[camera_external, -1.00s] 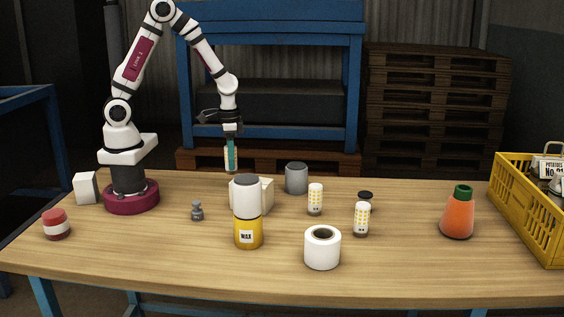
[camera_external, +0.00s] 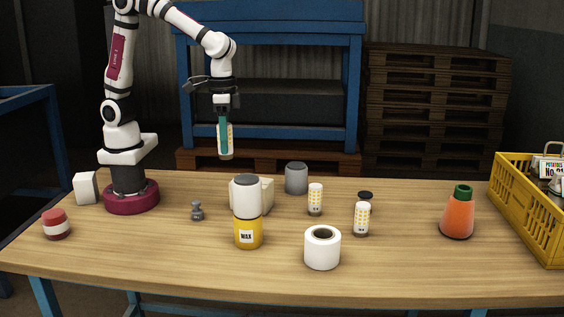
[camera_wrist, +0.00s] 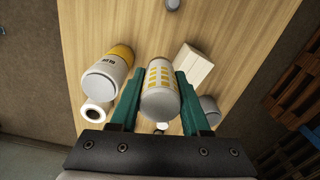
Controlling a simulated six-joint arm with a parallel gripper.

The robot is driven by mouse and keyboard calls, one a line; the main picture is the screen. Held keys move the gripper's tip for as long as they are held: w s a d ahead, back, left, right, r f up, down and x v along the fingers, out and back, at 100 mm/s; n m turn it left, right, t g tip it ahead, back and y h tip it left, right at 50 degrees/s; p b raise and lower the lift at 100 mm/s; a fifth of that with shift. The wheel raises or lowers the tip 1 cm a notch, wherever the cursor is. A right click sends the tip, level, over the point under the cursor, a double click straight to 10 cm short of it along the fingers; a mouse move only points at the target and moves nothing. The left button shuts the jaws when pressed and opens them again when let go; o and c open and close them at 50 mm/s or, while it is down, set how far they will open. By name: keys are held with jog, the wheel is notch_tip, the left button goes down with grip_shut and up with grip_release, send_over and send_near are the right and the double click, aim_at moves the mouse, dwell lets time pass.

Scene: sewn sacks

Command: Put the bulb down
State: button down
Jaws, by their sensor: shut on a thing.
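In the wrist view the same bulb (camera_wrist: 161,92) sits between the two green fingers (camera_wrist: 160,100). Two similar bulbs stand on the table, one near the middle (camera_external: 315,199) and one a little nearer the front (camera_external: 361,219).
A yellow crate (camera_external: 530,215) stands at the right.

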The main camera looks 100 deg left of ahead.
jog(key=w+a+f, duration=0.1)
jog(key=a+f, duration=0.1)
jog(key=w+a+f, duration=0.1)
jog(key=w+a, duration=0.1)
jog(key=a, duration=0.1)
jog(key=w+a+f, duration=0.1)
jog(key=a+f, duration=0.1)
jog(key=a, duration=0.1)
jog(key=shift+w+f, duration=0.2)
jog(key=shift+f, duration=0.1)
jog(key=shift+w+a+f, duration=0.1)
jog(key=shift+a+f, duration=0.1)
jog(key=shift+f, duration=0.9)
jog(key=shift+w+a+f, duration=0.1)
jog(key=shift+a+f, duration=0.05)
jog(key=shift+f, duration=0.95)
jog(key=shift+c, duration=1.9)
grip_release()
jog(key=shift+f, duration=0.15)
notch_tip(320, 180, up, 12)
jog(key=s+a+m+y, duration=0.1)
jog(key=s+m, duration=0.6)
jog(key=s, duration=1.7)
jog(key=shift+a+f+y, duration=0.3)
jog(key=shift+a+y, duration=0.1)
jog(key=shift+a, duration=0.3)
